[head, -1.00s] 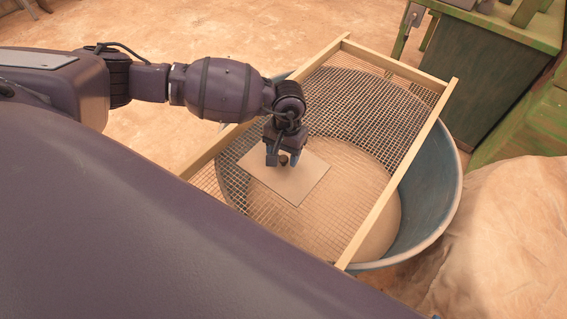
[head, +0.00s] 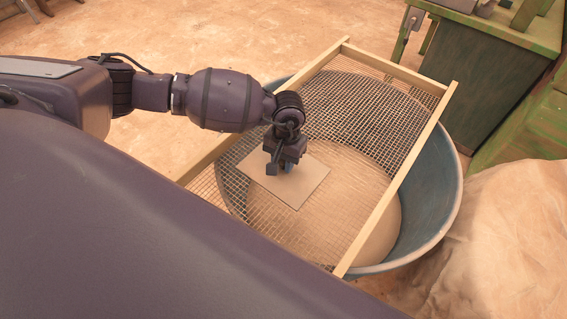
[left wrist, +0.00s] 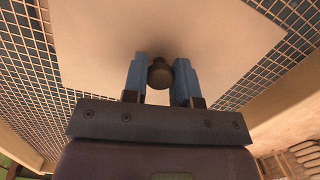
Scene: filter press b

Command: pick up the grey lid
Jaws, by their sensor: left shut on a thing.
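The grey lid (head: 306,186) is a flat square plate with a small dark round knob. It lies on the wire mesh of a wooden-framed sieve, and the left wrist view shows its pale surface (left wrist: 215,28) close up. My left gripper (head: 284,168) is down over the middle of the lid, partly covering the knob. In the left wrist view its blue fingers (left wrist: 160,78) are shut on the knob (left wrist: 160,72), one on each side. The lid looks flat on the mesh. My right gripper is in no view.
The sieve's wooden frame (head: 397,186) rests across a large blue round tub (head: 436,198) with pale material inside. A green wooden bench (head: 490,70) stands at the upper right. A pale cloth-like heap (head: 505,240) is at the lower right. Open floor lies behind.

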